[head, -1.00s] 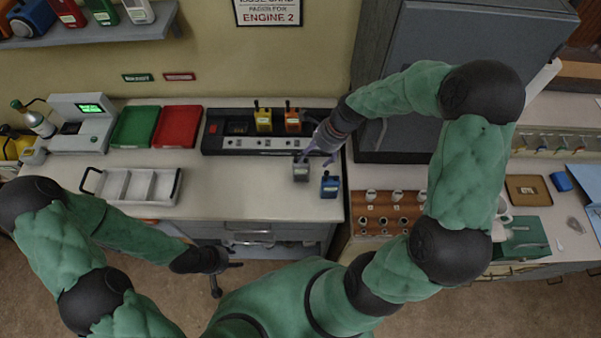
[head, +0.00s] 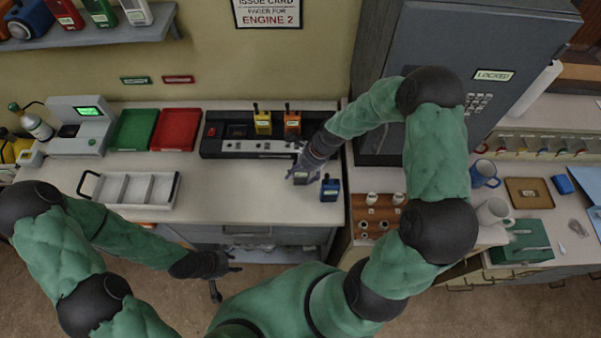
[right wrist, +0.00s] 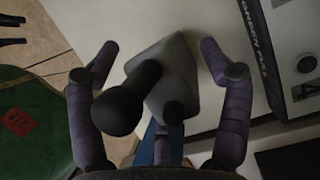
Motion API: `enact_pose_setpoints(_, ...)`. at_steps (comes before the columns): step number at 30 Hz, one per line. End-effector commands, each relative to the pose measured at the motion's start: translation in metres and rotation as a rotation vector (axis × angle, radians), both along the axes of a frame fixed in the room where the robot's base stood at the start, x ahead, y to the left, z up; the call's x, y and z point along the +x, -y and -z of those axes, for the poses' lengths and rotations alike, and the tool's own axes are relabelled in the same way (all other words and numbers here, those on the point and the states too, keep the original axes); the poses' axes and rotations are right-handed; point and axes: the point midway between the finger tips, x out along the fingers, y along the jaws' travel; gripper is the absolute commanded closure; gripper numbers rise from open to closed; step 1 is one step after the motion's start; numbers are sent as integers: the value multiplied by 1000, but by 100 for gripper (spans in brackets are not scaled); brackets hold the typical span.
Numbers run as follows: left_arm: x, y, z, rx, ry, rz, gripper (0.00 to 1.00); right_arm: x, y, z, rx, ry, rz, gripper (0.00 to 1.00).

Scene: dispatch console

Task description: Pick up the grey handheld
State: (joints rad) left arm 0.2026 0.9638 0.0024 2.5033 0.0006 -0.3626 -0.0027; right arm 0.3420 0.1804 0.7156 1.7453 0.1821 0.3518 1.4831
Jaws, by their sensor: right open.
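The grey handheld (head: 302,178) stands on the white counter, in front of the charger bank, and is partly hidden by my right gripper (head: 303,174) in the head view. In the right wrist view, the grey handheld (right wrist: 165,85), with its black antenna and knob, sits between the spread fingers of my right gripper (right wrist: 165,85). The fingers are open on both sides of it, with a visible gap. My left gripper (head: 222,266) hangs low in front of the counter, far from the handheld; its fingers are too small to judge.
A blue handheld (head: 330,188) stands close to the right of the grey one. The black charger bank (head: 225,147) behind holds a yellow handheld (head: 262,122) and an orange one (head: 292,123). A white divided tray (head: 130,188) is at the left. The counter's middle is clear.

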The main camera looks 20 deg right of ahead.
Motion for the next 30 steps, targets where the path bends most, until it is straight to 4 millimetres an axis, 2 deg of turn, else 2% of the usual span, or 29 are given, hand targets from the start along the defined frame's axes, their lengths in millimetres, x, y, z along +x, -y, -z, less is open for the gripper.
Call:
enact_pose_setpoints(8,0,0,0,0,0,0,60,1,-1,3,-1,2,0,21)
enact_pose_setpoints(16,0,0,0,0,0,0,60,1,-1,3,-1,2,1,94)
enact_pose_setpoints(25,0,0,0,0,0,0,60,1,-1,1,-1,2,1,94)
enact_pose_setpoints(30,0,0,-2,0,0,0,60,2,0,-9,-1,4,0,94)
